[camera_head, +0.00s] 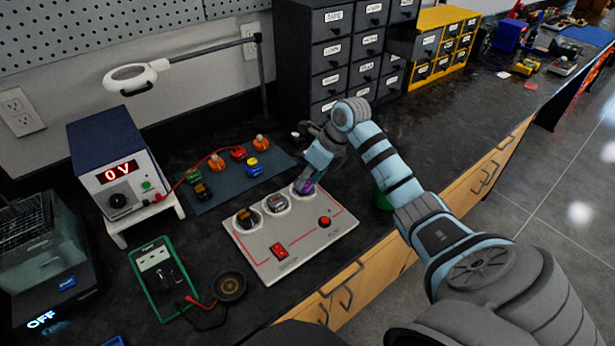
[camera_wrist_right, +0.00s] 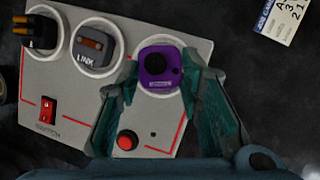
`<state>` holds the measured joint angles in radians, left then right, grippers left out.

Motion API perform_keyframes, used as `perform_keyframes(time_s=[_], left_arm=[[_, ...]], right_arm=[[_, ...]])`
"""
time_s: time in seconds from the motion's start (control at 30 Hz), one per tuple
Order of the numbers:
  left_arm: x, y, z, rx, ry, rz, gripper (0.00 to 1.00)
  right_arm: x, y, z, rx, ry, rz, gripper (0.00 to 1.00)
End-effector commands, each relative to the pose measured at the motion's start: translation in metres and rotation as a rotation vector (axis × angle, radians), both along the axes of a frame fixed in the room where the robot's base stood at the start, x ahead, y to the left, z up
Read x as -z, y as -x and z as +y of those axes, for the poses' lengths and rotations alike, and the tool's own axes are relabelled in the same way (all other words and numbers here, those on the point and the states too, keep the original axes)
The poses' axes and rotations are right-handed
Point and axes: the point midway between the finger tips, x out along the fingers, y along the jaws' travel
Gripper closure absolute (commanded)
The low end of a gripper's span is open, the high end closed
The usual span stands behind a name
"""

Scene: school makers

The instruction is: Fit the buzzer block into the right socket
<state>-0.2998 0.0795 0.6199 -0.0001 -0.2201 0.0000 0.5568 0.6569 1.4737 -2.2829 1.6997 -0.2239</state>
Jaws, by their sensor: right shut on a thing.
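The buzzer block (camera_wrist_right: 158,69) is purple with a round black top. My right gripper (camera_head: 310,182) is shut on it, one finger on each side, at the right end of the grey board (camera_head: 262,262). In the right wrist view, the block lies over the right socket (camera_wrist_right: 160,92), whose pale ring shows around it. I cannot tell how deep it sits. The middle socket holds a grey block marked LINK (camera_wrist_right: 90,52). The left socket holds a black block with orange parts (camera_wrist_right: 40,30). My left gripper is not in view.
The board carries a red switch (camera_head: 279,250) and a red button (camera_head: 324,222). Behind it, a dark mat (camera_head: 222,195) holds several coloured parts. A green thing (camera_head: 381,200) stands right of the board.

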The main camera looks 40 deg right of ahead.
Motion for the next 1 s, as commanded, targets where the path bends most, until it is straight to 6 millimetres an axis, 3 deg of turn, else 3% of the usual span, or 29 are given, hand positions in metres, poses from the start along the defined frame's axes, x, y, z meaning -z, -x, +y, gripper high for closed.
perform_keyframes(time_s=[0.73,1.0], left_arm=[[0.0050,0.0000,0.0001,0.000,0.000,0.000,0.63],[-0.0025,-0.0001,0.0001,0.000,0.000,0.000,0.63]], right_arm=[[0.0086,0.0000,0.0001,0.000,0.000,0.000,1.00],[0.0002,0.0000,0.0001,0.000,0.000,0.000,1.00]])
